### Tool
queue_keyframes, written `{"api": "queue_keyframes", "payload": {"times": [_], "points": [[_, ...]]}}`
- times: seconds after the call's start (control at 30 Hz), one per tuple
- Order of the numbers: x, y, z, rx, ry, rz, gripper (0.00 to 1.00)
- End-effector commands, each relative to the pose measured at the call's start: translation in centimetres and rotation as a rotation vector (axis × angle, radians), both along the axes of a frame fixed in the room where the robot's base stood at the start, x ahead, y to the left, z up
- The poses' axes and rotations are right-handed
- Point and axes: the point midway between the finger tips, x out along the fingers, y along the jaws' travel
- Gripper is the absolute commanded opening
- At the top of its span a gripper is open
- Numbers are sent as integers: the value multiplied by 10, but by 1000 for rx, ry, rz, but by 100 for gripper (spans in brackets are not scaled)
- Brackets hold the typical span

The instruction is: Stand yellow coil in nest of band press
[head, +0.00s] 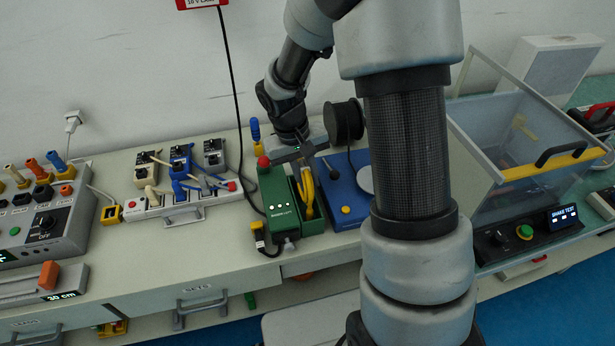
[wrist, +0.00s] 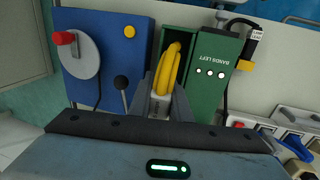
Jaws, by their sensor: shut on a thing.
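The yellow coil (head: 307,190) hangs from my gripper (head: 299,155) in the head view. It also shows in the wrist view (wrist: 171,68), where my gripper (wrist: 160,100) is shut on its near end. The band press (head: 275,197) is a green box with a red knob on top; it also shows in the wrist view (wrist: 213,78) with a "BANDS LEFT" label and several white lights. Its nest, a green-walled bay (wrist: 187,43), is beside that box, and the coil is upright over or within it. I cannot tell whether the coil touches the bay floor.
A blue unit (wrist: 112,40) with a grey disc, yellow button and black lever stands close beside the nest. A black spool (head: 343,121) is behind it. A clear-walled shake-test box (head: 500,180) is at right. A strip with several plugs (head: 170,205) and a black cable are at left.

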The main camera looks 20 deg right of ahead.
Motion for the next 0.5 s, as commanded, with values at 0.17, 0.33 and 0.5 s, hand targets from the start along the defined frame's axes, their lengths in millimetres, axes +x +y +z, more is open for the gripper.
{"api": "queue_keyframes", "payload": {"times": [0.17,0.33,0.5], "points": [[0,0,0,0,0,0,0],[0,0,-3,0,0,0,0],[0,0,-7,0,-1,0,0]]}}
